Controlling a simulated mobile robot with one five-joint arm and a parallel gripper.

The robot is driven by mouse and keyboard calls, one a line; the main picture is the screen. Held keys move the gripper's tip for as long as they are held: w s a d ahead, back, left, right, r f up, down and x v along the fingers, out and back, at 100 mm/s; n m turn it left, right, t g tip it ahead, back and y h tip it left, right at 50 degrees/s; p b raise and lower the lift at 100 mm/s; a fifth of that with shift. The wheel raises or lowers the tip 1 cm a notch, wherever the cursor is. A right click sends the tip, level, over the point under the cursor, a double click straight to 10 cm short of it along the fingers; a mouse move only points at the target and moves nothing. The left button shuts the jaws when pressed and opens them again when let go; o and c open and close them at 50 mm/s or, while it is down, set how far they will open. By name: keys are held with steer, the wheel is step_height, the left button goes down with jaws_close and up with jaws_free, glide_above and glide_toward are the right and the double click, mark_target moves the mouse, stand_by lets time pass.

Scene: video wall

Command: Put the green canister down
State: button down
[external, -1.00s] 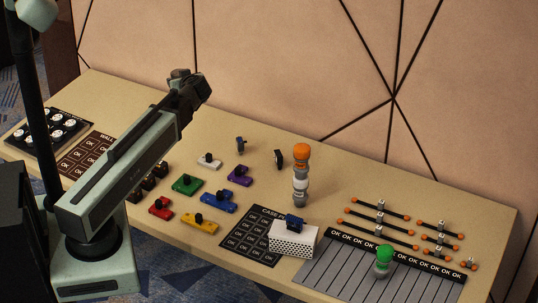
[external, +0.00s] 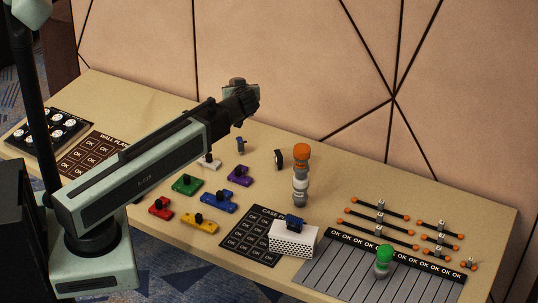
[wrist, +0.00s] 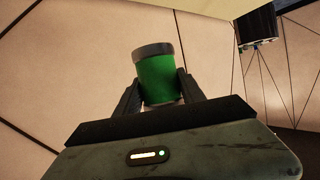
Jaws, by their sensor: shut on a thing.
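The green canister (wrist: 156,80) with a grey end shows in the wrist view between the two dark fingers of my gripper (wrist: 158,92). My gripper is shut on it. In the external view my gripper (external: 246,97) is raised above the back part of the table (external: 340,190), well clear of the surface. There the canister is mostly hidden by the gripper, with perhaps only a greyish end showing.
An orange-topped stack (external: 301,175) stands upright at mid-table. A green-topped piece (external: 384,260) stands on the grey striped mat (external: 335,270). Coloured blocks (external: 218,201) lie left of a white perforated box (external: 293,240). Bare table lies between the stack and the wall.

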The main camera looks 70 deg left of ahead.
steer(key=w+d+f+m+t+h+b, duration=0.1)
steer(key=w+d+f+m+t+b, duration=0.25)
steer(key=w+d, duration=0.8)
steer(key=w+d+f+m+t+h+b, duration=0.1)
steer(key=w+d+f+t+b, duration=0.15)
steer(key=d+f+b, duration=0.7)
steer(key=w+d+f+m+t+h+b, duration=0.15)
steer(key=w+d+f+b, duration=0.3)
steer(key=d, duration=1.05)
steer(key=w+d+f+m+t+b, duration=0.1)
steer(key=w+d+f+m+b, duration=0.1)
steer(key=d+f+b, duration=0.85)
steer(key=shift+g, duration=0.25)
steer(key=f+b, duration=0.2)
steer(key=d+f+b, duration=0.1)
steer(key=f, duration=0.1)
steer(key=d+f+b, duration=0.1)
steer(key=f+b, duration=0.1)
steer(key=shift+w+b, duration=0.2)
steer(key=shift+b, duration=0.15)
steer(key=shift+r, duration=0.2)
steer(key=shift+f, duration=0.25)
steer(key=c, duration=0.7)
jaws_free()
steer(key=shift+r, duration=0.1)
steer(key=shift+r, duration=0.1)
